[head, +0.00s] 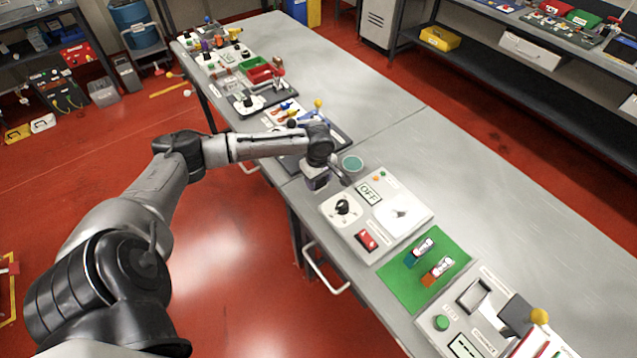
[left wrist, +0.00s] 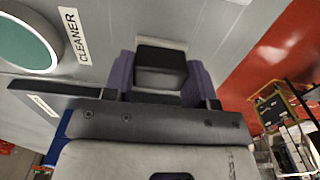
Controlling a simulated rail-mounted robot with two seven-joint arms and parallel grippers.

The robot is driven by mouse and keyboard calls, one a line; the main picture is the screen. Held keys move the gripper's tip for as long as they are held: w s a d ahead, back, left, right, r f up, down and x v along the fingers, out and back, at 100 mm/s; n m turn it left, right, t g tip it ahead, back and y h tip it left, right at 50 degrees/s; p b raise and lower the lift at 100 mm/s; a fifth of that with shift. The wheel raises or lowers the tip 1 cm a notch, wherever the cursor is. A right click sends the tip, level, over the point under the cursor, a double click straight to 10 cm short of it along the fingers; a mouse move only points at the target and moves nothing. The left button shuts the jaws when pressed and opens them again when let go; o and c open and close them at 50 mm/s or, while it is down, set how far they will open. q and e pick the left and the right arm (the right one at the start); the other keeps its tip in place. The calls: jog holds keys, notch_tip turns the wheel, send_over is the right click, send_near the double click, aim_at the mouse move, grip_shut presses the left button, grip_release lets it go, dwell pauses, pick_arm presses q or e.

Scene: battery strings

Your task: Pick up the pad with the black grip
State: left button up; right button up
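My left gripper (head: 316,182) is at the near edge of the bench, just left of a round teal disc. In the left wrist view its two purple fingers (left wrist: 160,82) stand close on both sides of a black block (left wrist: 160,58), which looks like the pad's black grip. I see no clear gap at either side, but cannot tell whether the fingers press on it. The pad's underside is hidden. In the head view the arm and gripper cover most of this spot. My right gripper is not in view.
The teal disc (head: 352,163) lies close by, beside a CLEANER label (left wrist: 75,35). A white OFF switch panel (head: 400,209) and a green mat (head: 400,281) with two small cells lie to the right. A dark tray (head: 336,136) with tools lies behind. The bench's far side is bare.

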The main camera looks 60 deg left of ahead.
pick_arm(q)
jog(key=c, duration=0.4)
jog(key=shift+r, duration=0.55)
notch_tip(320, 180, up, 4)
jog(key=shift+w+d+f+p, duration=0.15)
jog(key=shift+f+p, duration=0.1)
jog(key=shift+p, duration=0.25)
jog(key=shift+w+d+r+p, duration=0.15)
jog(key=shift+w+d+r, duration=0.9)
jog(key=shift+w+d, duration=0.3)
jog(key=shift+w+d+r+p, duration=0.2)
jog(key=shift+w+d+r, duration=0.95)
jog(key=shift+w, duration=0.25)
jog(key=shift+w+d+r+p, duration=0.15)
jog(key=shift+w+d+r, duration=0.85)
jog(key=shift+w+d, duration=0.4)
jog(key=shift+a, duration=0.1)
